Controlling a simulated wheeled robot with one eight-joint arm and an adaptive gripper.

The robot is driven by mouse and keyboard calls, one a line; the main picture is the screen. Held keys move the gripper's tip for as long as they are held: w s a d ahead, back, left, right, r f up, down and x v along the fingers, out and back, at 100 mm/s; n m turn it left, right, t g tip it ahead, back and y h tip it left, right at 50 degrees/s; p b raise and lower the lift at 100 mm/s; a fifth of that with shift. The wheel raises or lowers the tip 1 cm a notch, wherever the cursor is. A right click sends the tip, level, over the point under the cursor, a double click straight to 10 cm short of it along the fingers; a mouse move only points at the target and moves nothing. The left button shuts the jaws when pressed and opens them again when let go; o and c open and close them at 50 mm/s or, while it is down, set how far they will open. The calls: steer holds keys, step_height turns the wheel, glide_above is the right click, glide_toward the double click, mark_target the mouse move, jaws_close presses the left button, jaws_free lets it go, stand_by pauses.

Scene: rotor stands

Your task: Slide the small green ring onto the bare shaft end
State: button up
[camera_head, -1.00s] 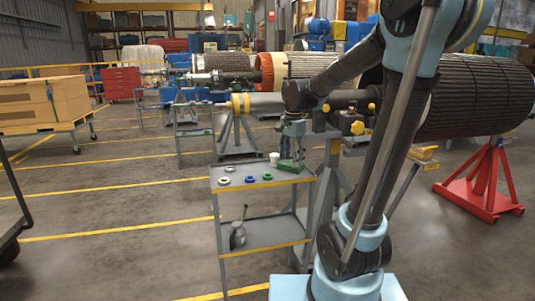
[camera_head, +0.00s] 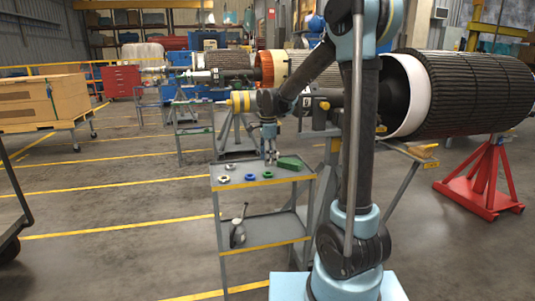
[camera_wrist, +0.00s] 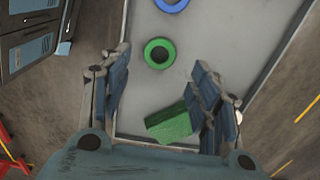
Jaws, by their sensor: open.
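The small green ring lies flat on the cart's top shelf. It shows in the wrist view (camera_wrist: 148,47) and the head view (camera_head: 267,177). My gripper (camera_head: 271,156) hangs above the shelf with its fingers pointing down. In the wrist view my gripper (camera_wrist: 161,62) is open and empty, and the ring lies beyond and between the spread fingertips, untouched. A shaft with yellow bands (camera_head: 241,101) is left of my arm in the head view. My arm covers part of the shaft area, so I cannot tell which end is the bare one.
The cart's shelf (camera_wrist: 220,35) also holds a blue ring (camera_wrist: 172,5), grey rings (camera_head: 224,180) and a green block (camera_wrist: 170,125) close to the right finger. A red stand (camera_head: 490,180) carries a large rotor (camera_head: 465,92) at right. The floor left of the cart is clear.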

steer(key=shift+f, duration=3.35)
steer(key=c, duration=1)
steer(key=shift+s+r, duration=0.1)
